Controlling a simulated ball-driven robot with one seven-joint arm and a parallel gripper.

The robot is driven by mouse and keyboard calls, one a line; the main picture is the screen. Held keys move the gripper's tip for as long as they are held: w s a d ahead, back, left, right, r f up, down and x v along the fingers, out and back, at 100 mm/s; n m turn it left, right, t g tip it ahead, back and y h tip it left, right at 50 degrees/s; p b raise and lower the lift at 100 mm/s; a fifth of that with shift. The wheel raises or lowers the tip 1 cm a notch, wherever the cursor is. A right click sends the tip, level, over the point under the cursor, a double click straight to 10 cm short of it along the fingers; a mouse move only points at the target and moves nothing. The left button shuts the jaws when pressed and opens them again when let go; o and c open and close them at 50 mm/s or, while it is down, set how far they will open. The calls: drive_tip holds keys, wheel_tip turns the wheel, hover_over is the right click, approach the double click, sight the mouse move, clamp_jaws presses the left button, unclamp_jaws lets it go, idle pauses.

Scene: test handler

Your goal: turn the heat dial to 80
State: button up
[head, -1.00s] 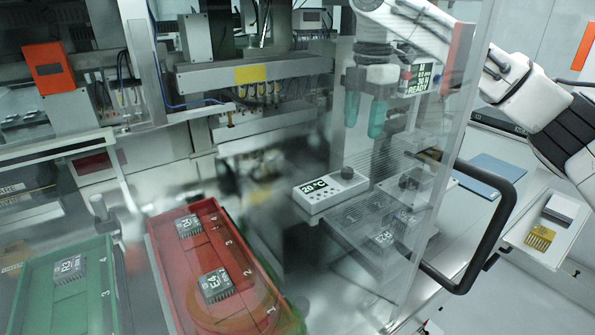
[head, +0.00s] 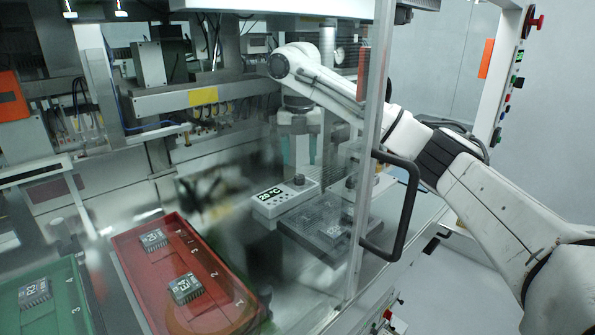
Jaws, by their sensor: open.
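The heat controller (head: 268,204) is a pale box with a dark display (head: 269,194) that reads about 20 °C; the last digit is blurred. Its dark round dial (head: 299,180) sits at the back right of the box top. My gripper (head: 299,155) points down with two teal fingers spread apart. It is empty and appears just above and behind the dial in the picture, not touching it as far as I can see. The exact depth gap is hard to tell through the clear panel.
A clear door with a metal post (head: 376,120) and a black handle (head: 402,205) stands in front of my arm. A plate with a chip socket (head: 325,228) lies right of the controller. A red tray (head: 215,268) and a green tray (head: 70,285) with chips are at left.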

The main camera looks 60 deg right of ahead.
drive_tip(key=shift+f+p, duration=0.3)
drive_tip(key=shift+f, duration=2.05)
clamp_jaws()
